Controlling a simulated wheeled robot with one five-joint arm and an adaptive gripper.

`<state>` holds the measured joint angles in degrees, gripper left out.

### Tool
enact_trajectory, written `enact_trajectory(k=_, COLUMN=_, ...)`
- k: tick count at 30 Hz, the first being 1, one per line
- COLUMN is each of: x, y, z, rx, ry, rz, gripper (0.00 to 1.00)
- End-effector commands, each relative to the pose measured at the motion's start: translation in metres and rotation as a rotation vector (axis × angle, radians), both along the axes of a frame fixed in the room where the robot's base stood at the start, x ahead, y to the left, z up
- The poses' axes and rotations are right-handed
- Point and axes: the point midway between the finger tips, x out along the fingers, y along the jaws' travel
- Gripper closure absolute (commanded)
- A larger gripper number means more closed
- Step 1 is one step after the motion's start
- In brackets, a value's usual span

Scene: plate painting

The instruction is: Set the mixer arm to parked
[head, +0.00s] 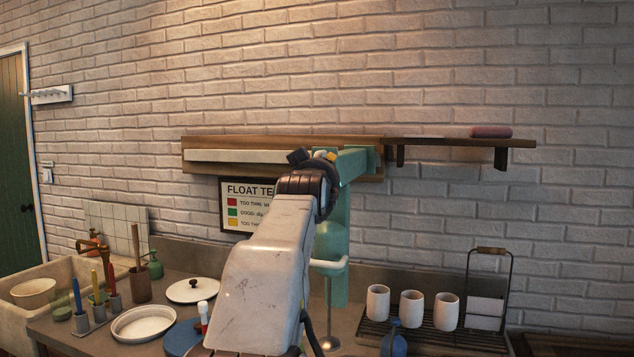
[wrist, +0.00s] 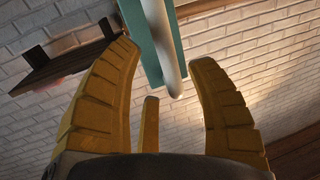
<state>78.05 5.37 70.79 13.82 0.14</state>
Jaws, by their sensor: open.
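The mixer (head: 337,230) is a teal-green upright column at the back of the counter, with a teal block (head: 356,166) at its top. A pale handle bar (head: 340,265) sticks out low on it, and a thin shaft hangs below. My gripper (head: 322,156) is up at the mixer's top, mostly hidden behind my own arm. In the wrist view my gripper (wrist: 165,56) has its yellow fingers spread and empty. A teal part (wrist: 138,35) and a pale bar (wrist: 164,50) show ahead, between the fingertips. I cannot tell whether they touch.
A wooden shelf (head: 455,142) with a reddish roll (head: 491,132) is on the brick wall at right. A rack (head: 440,338) with white cups (head: 411,308) stands at counter right. A white dish (head: 143,322), lid (head: 192,290) and tool pots crowd the left.

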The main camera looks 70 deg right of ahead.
Motion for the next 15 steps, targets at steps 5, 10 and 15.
enact_trajectory(k=5, x=-0.007, y=0.03, z=0.001, rx=-0.001, ry=0.0, rz=-0.001, gripper=0.48)
enact_trajectory(k=10, x=-0.012, y=0.056, z=0.001, rx=-0.002, ry=0.0, rz=-0.001, gripper=0.48)
enact_trajectory(k=15, x=-0.017, y=0.076, z=0.0, rx=-0.001, ry=0.0, rz=-0.002, gripper=0.48)
